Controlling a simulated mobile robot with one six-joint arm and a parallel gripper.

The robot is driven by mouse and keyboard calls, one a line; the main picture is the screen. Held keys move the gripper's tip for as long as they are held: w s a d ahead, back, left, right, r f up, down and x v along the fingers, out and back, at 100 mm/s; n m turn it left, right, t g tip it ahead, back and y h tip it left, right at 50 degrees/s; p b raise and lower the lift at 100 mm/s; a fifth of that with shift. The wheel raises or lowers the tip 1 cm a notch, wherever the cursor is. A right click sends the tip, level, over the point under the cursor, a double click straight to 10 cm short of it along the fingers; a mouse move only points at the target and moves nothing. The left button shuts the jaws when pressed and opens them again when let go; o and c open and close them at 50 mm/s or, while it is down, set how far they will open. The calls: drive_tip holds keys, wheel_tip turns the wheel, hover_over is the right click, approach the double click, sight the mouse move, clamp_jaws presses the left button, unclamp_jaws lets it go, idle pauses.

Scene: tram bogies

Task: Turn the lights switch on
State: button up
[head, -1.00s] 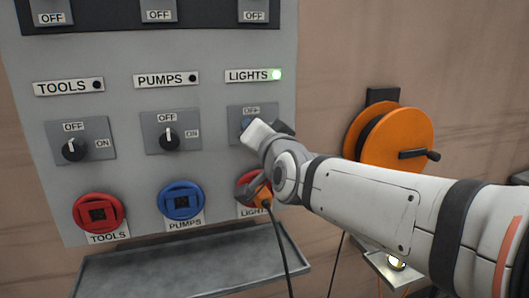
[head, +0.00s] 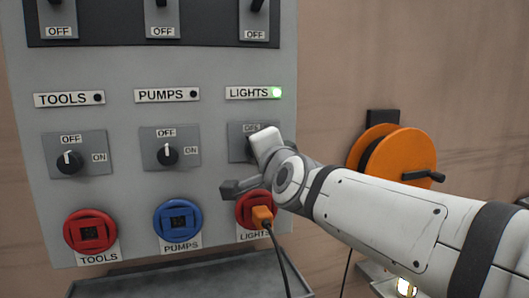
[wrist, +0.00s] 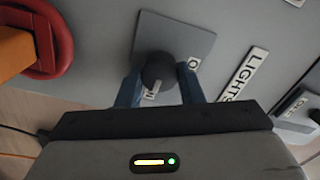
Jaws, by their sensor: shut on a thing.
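The lights switch is a dark round knob (wrist: 158,70) on a grey plate (wrist: 180,32) with OFF and ON labels. My gripper (wrist: 161,88) is shut on this knob, with one blue finger on each side of it in the wrist view. In the head view my gripper (head: 250,150) covers most of the knob, below the LIGHTS label (head: 247,93). The green lamp (head: 277,93) beside that label is lit. The knob's pointer is not clear in either view.
The tools knob (head: 69,162) and pumps knob (head: 167,156) point up to OFF. A red socket (head: 250,212) with an orange plug (head: 262,216) and cable lies just below my wrist. An orange reel (head: 400,165) hangs to the right. A grey shelf (head: 180,280) juts out below.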

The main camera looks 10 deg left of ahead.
drive_tip(key=shift+a+f, duration=0.1)
drive_tip(key=shift+f, duration=0.15)
drive_tip(key=o, duration=0.7)
drive_tip(key=shift+o, duration=1.3)
drive_tip(key=shift+r, duration=0.15)
drive_tip(key=shift+s, duration=0.1)
drive_tip(key=p+v, duration=0.2)
drive_tip(key=v, duration=0.5)
drive_tip(key=shift+s+d, duration=0.25)
drive_tip(key=shift+s, duration=0.05)
